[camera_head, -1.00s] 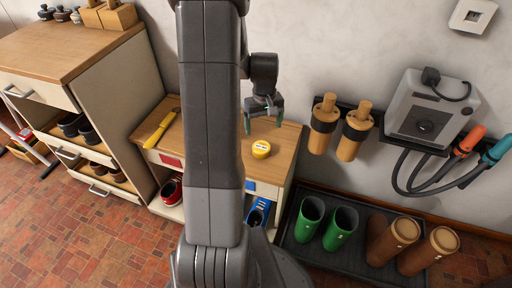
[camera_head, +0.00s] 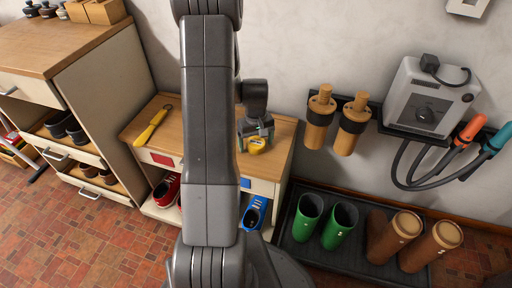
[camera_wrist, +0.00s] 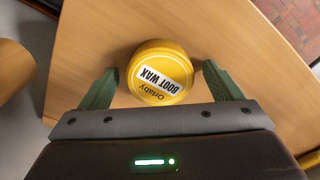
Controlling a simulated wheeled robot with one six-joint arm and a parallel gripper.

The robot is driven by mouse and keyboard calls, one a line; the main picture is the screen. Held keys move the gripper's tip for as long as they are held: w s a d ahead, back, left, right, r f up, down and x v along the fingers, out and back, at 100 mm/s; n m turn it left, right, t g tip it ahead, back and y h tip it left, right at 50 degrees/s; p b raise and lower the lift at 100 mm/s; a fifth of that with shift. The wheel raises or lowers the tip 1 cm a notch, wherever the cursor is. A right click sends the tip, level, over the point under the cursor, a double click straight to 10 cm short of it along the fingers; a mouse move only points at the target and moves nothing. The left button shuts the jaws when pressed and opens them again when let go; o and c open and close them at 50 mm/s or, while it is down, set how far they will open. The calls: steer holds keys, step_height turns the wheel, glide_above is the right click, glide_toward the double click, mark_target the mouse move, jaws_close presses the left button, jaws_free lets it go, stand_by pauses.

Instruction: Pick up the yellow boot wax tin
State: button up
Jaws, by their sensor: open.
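The yellow boot wax tin (camera_head: 257,146) sits on the wooden top of the low cabinet (camera_head: 284,137). In the wrist view the tin (camera_wrist: 160,72) shows its round lid with a white "BOOT WAX" label. My gripper (camera_wrist: 154,84) is open, with one green finger on each side of the tin. A gap shows between the tin and each finger. In the head view my gripper (camera_head: 256,139) is at the tin and partly hides its far side.
A yellow-handled tool (camera_head: 152,126) lies on the left of the same top. Two wooden-handled cylinders (camera_head: 319,119) hang on the wall to the right. Green boots (camera_head: 308,218) and brown boots (camera_head: 395,238) stand in a dark tray below. Red shoes (camera_head: 167,190) sit in the cabinet.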

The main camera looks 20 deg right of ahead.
steer(key=c, duration=1.1)
steer(key=shift+r, duration=0.1)
